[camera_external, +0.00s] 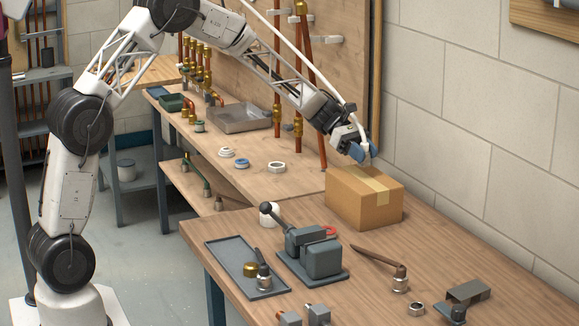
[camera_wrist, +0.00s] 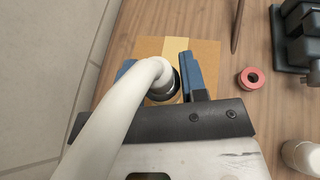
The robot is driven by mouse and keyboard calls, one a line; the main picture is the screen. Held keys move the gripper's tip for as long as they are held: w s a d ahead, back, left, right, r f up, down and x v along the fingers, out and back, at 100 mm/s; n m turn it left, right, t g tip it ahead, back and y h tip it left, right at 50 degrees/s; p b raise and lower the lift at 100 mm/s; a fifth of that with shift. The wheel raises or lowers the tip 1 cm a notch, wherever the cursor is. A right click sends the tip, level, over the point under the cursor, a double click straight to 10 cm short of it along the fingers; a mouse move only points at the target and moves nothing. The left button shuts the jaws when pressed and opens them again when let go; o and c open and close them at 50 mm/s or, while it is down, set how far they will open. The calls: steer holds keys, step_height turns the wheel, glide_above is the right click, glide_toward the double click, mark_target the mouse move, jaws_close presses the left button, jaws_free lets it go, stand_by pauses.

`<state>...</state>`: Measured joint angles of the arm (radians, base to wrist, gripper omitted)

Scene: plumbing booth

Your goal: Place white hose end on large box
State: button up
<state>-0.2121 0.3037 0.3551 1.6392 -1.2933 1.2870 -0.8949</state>
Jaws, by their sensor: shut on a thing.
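The large box (camera_external: 360,201) is a closed brown cardboard box with a tape strip, standing on the bench near the wall. My gripper (camera_external: 365,152) is just above the top of the box, fingers pointing down. Its blue fingers are shut on the white hose end (camera_wrist: 161,78), which lies between them in the wrist view. The white hose (camera_external: 318,75) runs up and left from the gripper. In the wrist view the box top (camera_wrist: 208,52) shows behind the fingers. I cannot tell whether the hose end touches the box.
A grey vise (camera_external: 312,253) and a flat tray (camera_external: 240,268) stand in front of the box. A red ring (camera_wrist: 252,79) lies beside the box. The block wall is close behind.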

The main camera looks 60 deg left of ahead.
mark_target(364, 178)
steer(key=shift+w, duration=0.2)
steer(key=shift+f, duration=1.8)
steer(key=shift+f, duration=0.1)
steer(key=o, duration=0.9)
steer(key=shift+o, duration=0.2)
steer(key=v, duration=1.2)
steer(key=shift+s, duration=0.1)
